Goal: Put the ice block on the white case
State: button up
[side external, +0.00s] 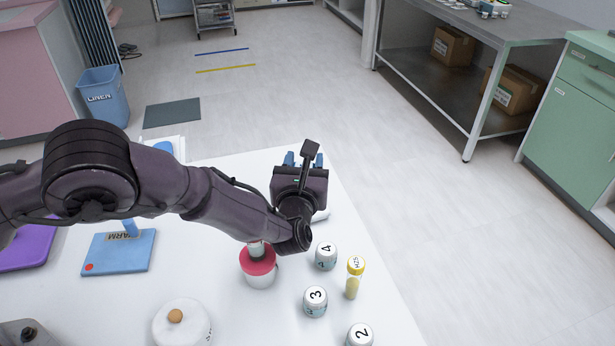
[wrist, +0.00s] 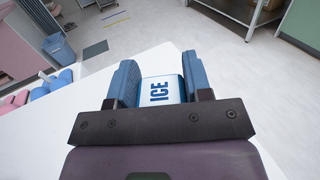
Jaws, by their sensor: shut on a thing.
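My gripper (side external: 304,160) is over the far right part of the white table, with its blue fingers pointing away from the side camera. In the wrist view, my gripper (wrist: 160,82) is shut on the ice block (wrist: 159,91), a white and blue piece marked ICE. The block is hidden behind my gripper in the side view. I cannot clearly pick out the white case. A small white object (side external: 320,215) is partly hidden beside my wrist, and a white piece with a blue thing on it (side external: 178,142) is partly hidden behind my arm.
Numbered jars (side external: 315,301), a yellow-capped vial (side external: 354,278), a red-topped white jar (side external: 259,268) and a round white lidded pot (side external: 182,324) stand nearer the camera. The table's right edge borders open floor.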

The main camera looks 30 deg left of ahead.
jog(key=shift+w+f, duration=0.35)
jog(key=shift+f, duration=0.05)
jog(key=shift+d+f, duration=0.1)
jog(key=shift+f, duration=1.45)
jog(key=shift+f, duration=0.1)
jog(key=o, duration=0.9)
jog(key=shift+o, duration=0.2)
